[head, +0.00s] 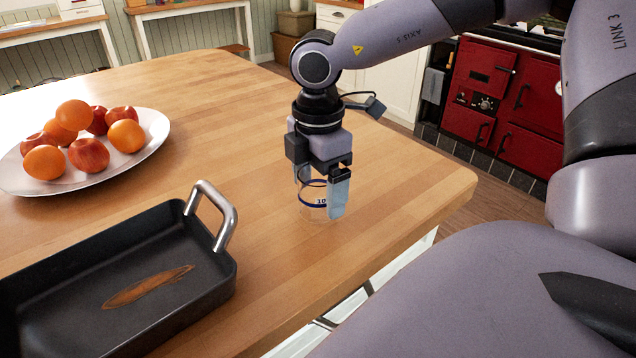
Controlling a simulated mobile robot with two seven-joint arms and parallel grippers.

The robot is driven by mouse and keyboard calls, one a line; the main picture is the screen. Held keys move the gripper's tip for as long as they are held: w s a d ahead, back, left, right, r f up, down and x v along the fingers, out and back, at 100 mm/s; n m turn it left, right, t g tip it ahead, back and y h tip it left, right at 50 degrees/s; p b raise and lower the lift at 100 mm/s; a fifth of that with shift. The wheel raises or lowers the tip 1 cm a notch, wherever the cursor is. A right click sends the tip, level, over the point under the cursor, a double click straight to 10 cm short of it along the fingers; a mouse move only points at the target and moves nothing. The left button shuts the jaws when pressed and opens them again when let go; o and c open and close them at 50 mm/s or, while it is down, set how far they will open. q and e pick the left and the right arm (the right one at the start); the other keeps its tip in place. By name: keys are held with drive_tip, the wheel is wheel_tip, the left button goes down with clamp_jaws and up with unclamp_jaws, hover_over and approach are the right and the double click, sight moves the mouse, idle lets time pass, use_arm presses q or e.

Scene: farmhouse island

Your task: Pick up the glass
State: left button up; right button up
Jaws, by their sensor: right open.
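The glass (311,205) is a clear tumbler with a dark blue band and a printed number. It stands upright on the wooden island top near its right edge. My right gripper (322,195) points down at the glass from above. One light finger shows in front of the glass's right side, and the other finger is mostly hidden behind the gripper and glass. The jaws are open around or beside the glass; I cannot tell whether a finger touches it. My left gripper is not in view.
A dark roasting pan (215,275) with a raised metal handle stands at the front left. A white platter (150,150) of oranges and apples stands at the far left. Bare wood lies behind the glass.

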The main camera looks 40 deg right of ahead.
drive_tip(key=c, duration=1.2)
drive_tip(key=shift+o, duration=0.2)
drive_tip(key=shift+r, duration=0.1)
wheel_tip(320, 180, up, 20)
